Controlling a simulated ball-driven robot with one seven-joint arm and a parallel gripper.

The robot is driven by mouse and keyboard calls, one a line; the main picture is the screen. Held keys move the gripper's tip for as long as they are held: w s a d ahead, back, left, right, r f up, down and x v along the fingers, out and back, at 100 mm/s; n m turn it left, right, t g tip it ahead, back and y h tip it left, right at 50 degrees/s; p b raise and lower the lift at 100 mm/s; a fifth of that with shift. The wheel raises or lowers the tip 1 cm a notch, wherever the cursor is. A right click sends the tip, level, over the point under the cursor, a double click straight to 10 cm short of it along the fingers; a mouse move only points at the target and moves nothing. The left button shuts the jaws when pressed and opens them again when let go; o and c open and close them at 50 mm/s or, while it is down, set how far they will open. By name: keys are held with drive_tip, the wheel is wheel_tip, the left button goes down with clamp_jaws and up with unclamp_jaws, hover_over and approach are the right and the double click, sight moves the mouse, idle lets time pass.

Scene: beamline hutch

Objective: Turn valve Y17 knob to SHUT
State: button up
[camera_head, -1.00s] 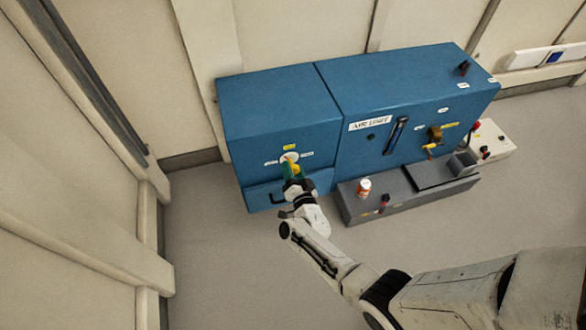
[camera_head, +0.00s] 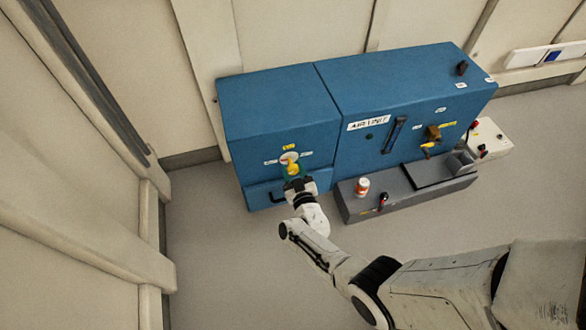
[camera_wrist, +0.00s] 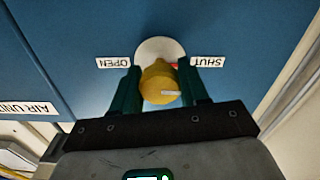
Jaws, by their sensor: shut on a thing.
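The yellow valve knob (camera_head: 292,168) sits on a round white plate (camera_head: 289,157) on the front of the left blue cabinet. My gripper (camera_head: 292,172) is at the knob. In the wrist view its green fingers (camera_wrist: 160,84) stand on either side of the knob (camera_wrist: 158,78) and are shut on it. A short white mark on the knob points toward the right in that view. The wrist view is upside down: the OPEN label (camera_wrist: 114,63) is left of the plate and the SHUT label (camera_wrist: 208,62) right. A bit of red shows beside the knob on the SHUT side.
The AIR UNIT label (camera_head: 367,123) and a brass valve (camera_head: 432,135) are on the right cabinet. The floor at left is clear.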

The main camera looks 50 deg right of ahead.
drive_tip(key=shift+a+f+n, duration=0.1)
drive_tip(key=shift+f+n, duration=0.15)
drive_tip(key=shift+n, duration=0.35)
drive_tip(key=o, duration=0.8)
drive_tip(key=shift+o, duration=1.2)
drive_tip(key=shift+r, duration=0.15)
drive_tip(key=shift+s+a+r+p, duration=0.1)
drive_tip(key=shift+s+a+p, duration=0.15)
drive_tip(key=shift+s+p, duration=0.2)
drive_tip(key=p+v, duration=0.4)
drive_tip(key=v, duration=0.5)
drive_tip(key=shift+s+a, duration=0.2)
drive_tip(key=shift+s, duration=0.1)
